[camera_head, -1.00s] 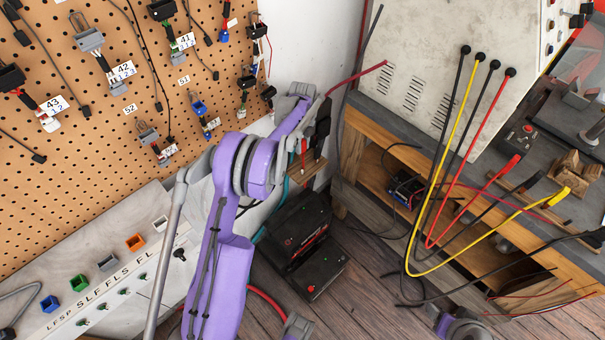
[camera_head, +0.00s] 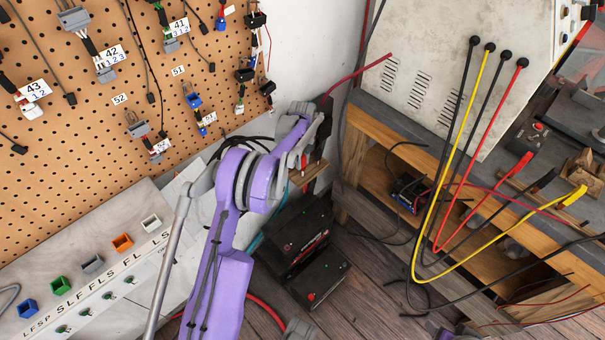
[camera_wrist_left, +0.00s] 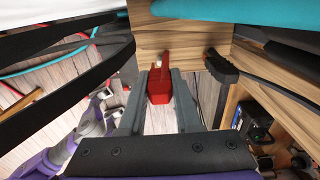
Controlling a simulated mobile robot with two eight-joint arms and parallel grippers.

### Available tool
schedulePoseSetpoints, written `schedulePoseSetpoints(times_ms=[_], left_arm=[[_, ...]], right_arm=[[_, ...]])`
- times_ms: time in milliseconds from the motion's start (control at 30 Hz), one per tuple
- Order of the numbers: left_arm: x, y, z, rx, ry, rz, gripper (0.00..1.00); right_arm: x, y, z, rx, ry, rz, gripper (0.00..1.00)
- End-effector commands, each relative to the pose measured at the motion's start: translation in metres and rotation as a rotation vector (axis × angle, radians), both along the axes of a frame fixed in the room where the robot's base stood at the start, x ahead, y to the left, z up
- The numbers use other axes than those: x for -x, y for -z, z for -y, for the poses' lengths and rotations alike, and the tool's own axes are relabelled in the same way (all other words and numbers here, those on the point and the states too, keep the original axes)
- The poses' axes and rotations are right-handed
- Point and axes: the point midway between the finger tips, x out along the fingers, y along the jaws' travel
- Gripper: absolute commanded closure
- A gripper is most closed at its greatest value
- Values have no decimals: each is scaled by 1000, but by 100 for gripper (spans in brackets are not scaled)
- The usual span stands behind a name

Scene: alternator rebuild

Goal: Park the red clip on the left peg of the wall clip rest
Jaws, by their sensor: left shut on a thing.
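My left gripper (camera_head: 308,140) is beside the wooden wall clip rest (camera_head: 309,173), low on the white wall. In the left wrist view, its two grey fingers (camera_wrist_left: 160,100) are shut on the red clip (camera_wrist_left: 160,84), whose far end points at the wooden rest (camera_wrist_left: 190,28). A small pale stub (camera_wrist_left: 165,58) shows at that end; I cannot tell whether it is the left peg or part of the clip, nor whether they touch. A black clip (camera_wrist_left: 221,66) sits at the rest, right of the red clip.
The pegboard (camera_head: 80,150) with hanging connectors is on the left. A black battery (camera_head: 300,235) stands below the rest. The wooden bench (camera_head: 400,150) with black, yellow and red cables is on the right. A dark strap-like cable (camera_wrist_left: 60,70) crosses the left wrist view.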

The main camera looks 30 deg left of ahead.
Motion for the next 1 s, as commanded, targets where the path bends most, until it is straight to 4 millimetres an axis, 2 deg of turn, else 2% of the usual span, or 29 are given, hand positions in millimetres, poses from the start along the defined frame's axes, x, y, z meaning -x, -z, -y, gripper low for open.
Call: schedulePoseSetpoints(times_ms=[400, 667, 700, 900, 1000], left_arm=[[0, 21, 0, 0, 0, 0, 95], [0, 22, 0, 0, 0, 0, 95], [0, 22, 0, 0, 0, 0, 66], [0, 22, 0, 0, 0, 0, 33], [0, 22, 0, 0, 0, 0, 33]], right_arm=[[1, 16, 0, 0, 0, -5, 36], [0, 16, 0, 0, 0, -5, 36], [0, 16, 0, 0, 0, -5, 36], [1, 16, 0, 0, 0, -5, 36], [0, 16, 0, 0, 0, -5, 36]])
